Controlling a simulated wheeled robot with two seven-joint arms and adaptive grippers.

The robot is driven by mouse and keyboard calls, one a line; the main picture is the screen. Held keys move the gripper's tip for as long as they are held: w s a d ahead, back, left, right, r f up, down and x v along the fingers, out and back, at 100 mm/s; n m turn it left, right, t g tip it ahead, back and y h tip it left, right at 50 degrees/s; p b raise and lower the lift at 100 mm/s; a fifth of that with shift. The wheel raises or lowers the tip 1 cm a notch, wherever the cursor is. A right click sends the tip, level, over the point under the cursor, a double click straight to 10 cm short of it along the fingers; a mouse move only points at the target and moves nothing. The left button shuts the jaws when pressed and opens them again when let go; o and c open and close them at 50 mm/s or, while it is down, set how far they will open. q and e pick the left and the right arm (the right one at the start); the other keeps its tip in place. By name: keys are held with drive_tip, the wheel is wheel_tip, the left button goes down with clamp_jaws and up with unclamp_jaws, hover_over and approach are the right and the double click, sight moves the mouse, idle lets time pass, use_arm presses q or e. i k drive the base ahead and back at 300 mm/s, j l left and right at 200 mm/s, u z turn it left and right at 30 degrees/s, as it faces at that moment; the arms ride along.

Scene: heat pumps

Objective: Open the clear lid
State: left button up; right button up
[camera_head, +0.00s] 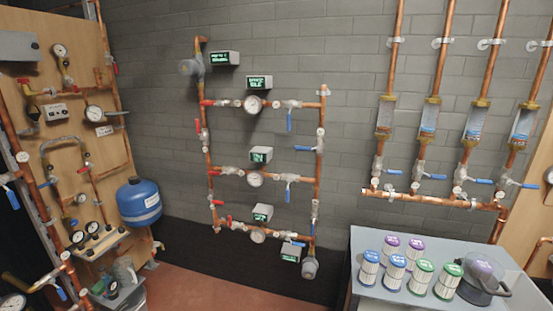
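The clear lid (489,267) is in the head view at the lower right. It appears to be a see-through round cover on a dark-rimmed round container, with a dark handle (501,291) at its front right. A purple-topped thing shows through it. The lid looks shut, but the detail is too small to be certain. The container stands at the right part of a grey table (384,296). Neither of my grippers is in view.
Several filter cartridges with blue (369,267), purple (391,244) and green (448,280) tops stand left of the container. Copper pipes with blue-handled valves (482,203) run on the wall behind the table. A wooden panel (543,216) rises at the right.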

sight(492, 288)
drive_tip(key=z, duration=1.7)
